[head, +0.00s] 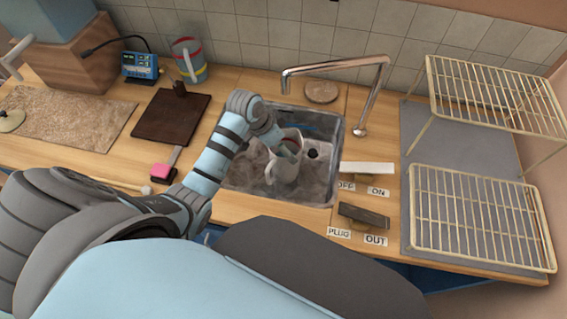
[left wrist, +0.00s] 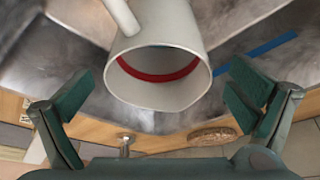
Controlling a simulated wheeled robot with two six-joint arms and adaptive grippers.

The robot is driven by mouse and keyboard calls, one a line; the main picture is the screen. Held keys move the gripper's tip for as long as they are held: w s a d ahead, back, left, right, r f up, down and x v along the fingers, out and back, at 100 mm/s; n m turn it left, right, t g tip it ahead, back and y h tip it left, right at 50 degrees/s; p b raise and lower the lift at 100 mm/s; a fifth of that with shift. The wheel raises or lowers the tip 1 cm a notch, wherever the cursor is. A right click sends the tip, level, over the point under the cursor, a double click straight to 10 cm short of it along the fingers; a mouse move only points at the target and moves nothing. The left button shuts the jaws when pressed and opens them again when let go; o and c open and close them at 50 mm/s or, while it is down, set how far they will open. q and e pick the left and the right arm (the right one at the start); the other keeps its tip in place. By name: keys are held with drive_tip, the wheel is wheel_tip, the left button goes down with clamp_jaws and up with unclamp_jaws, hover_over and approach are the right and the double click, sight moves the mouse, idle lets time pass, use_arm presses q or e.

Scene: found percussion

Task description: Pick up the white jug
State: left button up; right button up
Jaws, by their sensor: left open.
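The white jug (head: 284,172) is in the sink (head: 240,181), with its handle toward the left in the head view. In the left wrist view the jug (left wrist: 165,85) shows its open mouth toward the camera, a red band inside, and its handle at the upper left. My left gripper (head: 287,147) is at the jug's rim and partly hides it in the head view. In the left wrist view my left gripper (left wrist: 160,78) is open, one finger on each side of the jug, with gaps between. My right gripper is in neither view.
A tap (head: 372,95) arches behind the sink. A blue strip (left wrist: 271,46) lies beside the jug. Wire racks (head: 480,215) stand on the right. A dark board (head: 170,117), a pink-headed tool (head: 162,170) and a banded jug (head: 187,60) are on the left.

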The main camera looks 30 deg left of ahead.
sight(283, 171)
use_arm(q)
drive_tip(key=b+x, duration=0.1)
drive_tip(key=x, duration=0.4)
drive_tip(key=shift+s+d+f, duration=0.1)
drive_tip(key=shift+s+f, duration=0.05)
drive_tip(key=shift+f, duration=0.1)
drive_tip(key=shift+s, duration=0.1)
drive_tip(key=c, duration=1.8)
drive_tip(key=shift+r, duration=0.15)
